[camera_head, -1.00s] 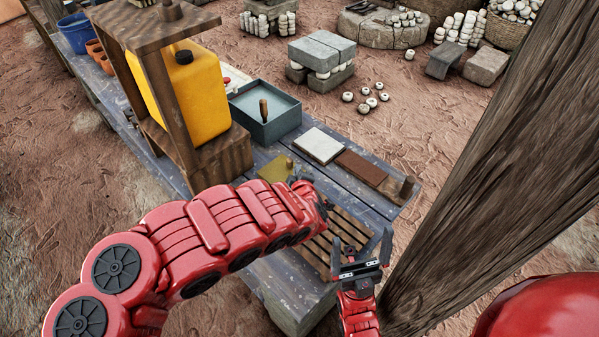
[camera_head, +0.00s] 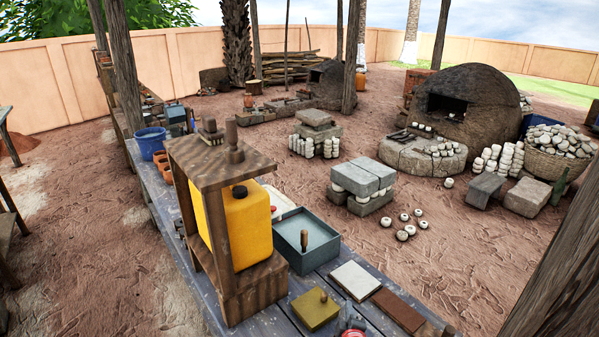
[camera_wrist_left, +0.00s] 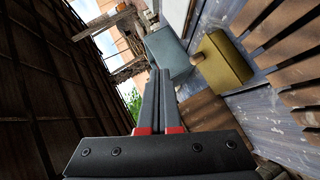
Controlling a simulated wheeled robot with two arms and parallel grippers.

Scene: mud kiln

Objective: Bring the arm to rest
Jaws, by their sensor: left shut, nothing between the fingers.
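My left gripper (camera_wrist_left: 160,74) shows in the left wrist view with its two dark fingers together and nothing between them. In that view the yellow block with a knob (camera_wrist_left: 226,60) and the slatted rack (camera_wrist_left: 285,30) lie beyond it to the right. In the head view only a small grey and red piece, which seems to be part of my left arm, shows at the bottom edge; the fingers cannot be made out there. My right gripper is not in view.
The long bench (camera_head: 272,322) holds a wooden stand (camera_head: 230,300) with a yellow jerrycan (camera_head: 245,225), a blue-grey tray (camera_head: 276,236), a white tile (camera_head: 355,281) and a brown slab (camera_head: 398,309). A wooden post (camera_head: 560,285) stands at right.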

